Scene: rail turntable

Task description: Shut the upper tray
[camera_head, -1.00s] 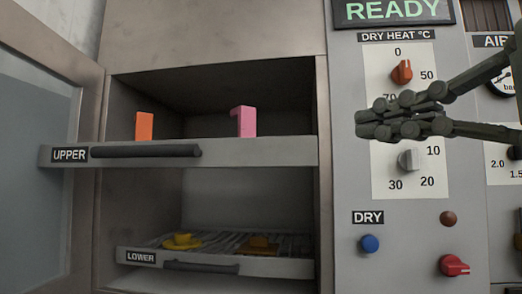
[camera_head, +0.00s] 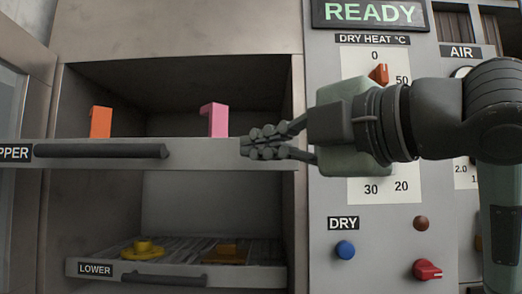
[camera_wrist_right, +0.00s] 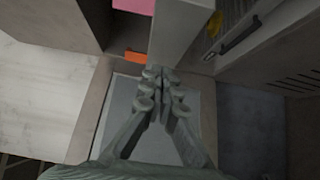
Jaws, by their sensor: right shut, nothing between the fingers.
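The upper tray (camera_head: 215,155) sticks out of the oven opening in the head view, with a dark bar handle (camera_head: 100,151) and a label that is cut off at the left edge. An orange piece (camera_head: 101,122) and a pink piece (camera_head: 214,120) stand on it. My right gripper (camera_head: 248,146) is shut and empty. Its fingertips overlap the right part of the tray's front panel in the head view. In the right wrist view the shut fingertips (camera_wrist_right: 160,74) are close to the panel's edge (camera_wrist_right: 180,38); I cannot tell whether they touch. My left gripper is out of view.
The lower tray (camera_head: 180,271) holds a yellow piece (camera_head: 145,248) and an orange-brown piece (camera_head: 228,252). The open door (camera_head: 12,100) is at the left. A control panel with a blue button (camera_head: 345,250) and a red knob (camera_head: 427,269) is at the right.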

